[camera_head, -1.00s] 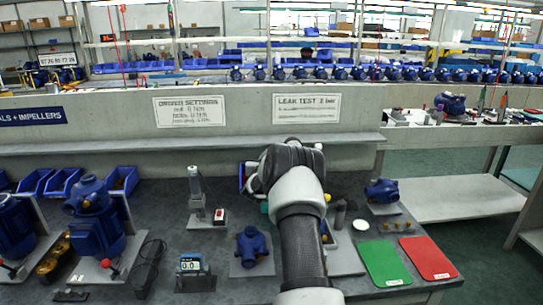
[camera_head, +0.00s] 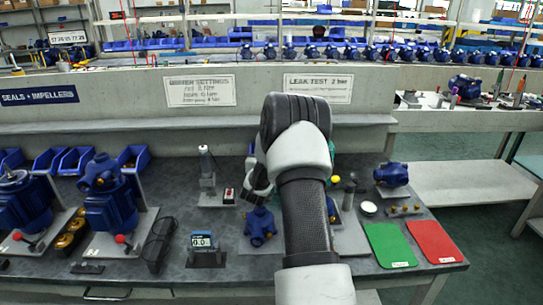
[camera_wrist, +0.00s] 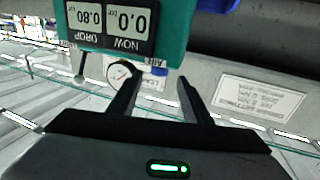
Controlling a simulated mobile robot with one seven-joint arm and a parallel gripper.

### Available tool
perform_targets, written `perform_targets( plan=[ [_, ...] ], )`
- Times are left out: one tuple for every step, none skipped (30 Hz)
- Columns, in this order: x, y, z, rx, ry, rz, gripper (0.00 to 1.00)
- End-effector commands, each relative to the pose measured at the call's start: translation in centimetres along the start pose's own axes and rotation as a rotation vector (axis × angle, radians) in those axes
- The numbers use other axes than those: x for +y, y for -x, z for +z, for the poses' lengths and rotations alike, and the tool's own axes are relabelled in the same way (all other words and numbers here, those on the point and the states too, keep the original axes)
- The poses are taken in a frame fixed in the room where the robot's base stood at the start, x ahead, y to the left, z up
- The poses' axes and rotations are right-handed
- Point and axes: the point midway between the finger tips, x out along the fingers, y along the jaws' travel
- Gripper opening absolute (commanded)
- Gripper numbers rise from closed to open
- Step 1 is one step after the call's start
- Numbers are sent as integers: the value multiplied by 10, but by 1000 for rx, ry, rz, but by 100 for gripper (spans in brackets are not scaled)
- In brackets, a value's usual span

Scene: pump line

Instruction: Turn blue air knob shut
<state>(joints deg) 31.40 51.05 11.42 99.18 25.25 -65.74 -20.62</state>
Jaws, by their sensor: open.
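The wrist view shows a teal tester box (camera_wrist: 150,58) upside down, with a display (camera_wrist: 110,22) reading 0.0 and 0.80. Below it are a round white gauge (camera_wrist: 120,73) and a small AIR label (camera_wrist: 155,70). The left finger overlaps the gauge's edge in the picture; contact cannot be told. In the head view my arm hides most of the tester.
Green (camera_head: 389,245) and red (camera_head: 433,242) mats lie at right. Another blue pump (camera_head: 391,174) stands behind them. A low wall with paper signs (camera_head: 199,91) runs behind the bench.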

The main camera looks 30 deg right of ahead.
Motion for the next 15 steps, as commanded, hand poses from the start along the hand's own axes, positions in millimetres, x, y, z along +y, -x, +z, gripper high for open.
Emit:
perform_targets(
  plan=[
    [0, 12, -1, -2, 3, -2, 44],
    [-1, 19, -1, -2, 2, -2, 44],
    [-1, 27, -1, -1, 1, -2, 44],
    [-1, 33, -1, -1, 1, -2, 44],
    [-1, 38, 0, -2, 2, -2, 44],
    [0, 44, -1, -1, 1, -1, 44],
    [-1, 48, -1, -1, 0, -1, 44],
    [-1, 52, -1, -1, 0, -2, 44],
    [-1, 56, 0, 0, 1, -1, 44],
    [0, 59, 0, 0, 1, 0, 44],
    [0, 61, 0, 0, 1, 0, 44],
    [0, 63, 0, -1, 1, 1, 44],
    [0, 64, 0, -1, 1, 1, 44],
    [1, 65, 0, 0, 0, 1, 44],
    [1, 65, 0, 0, 0, 2, 44]
  ],
)
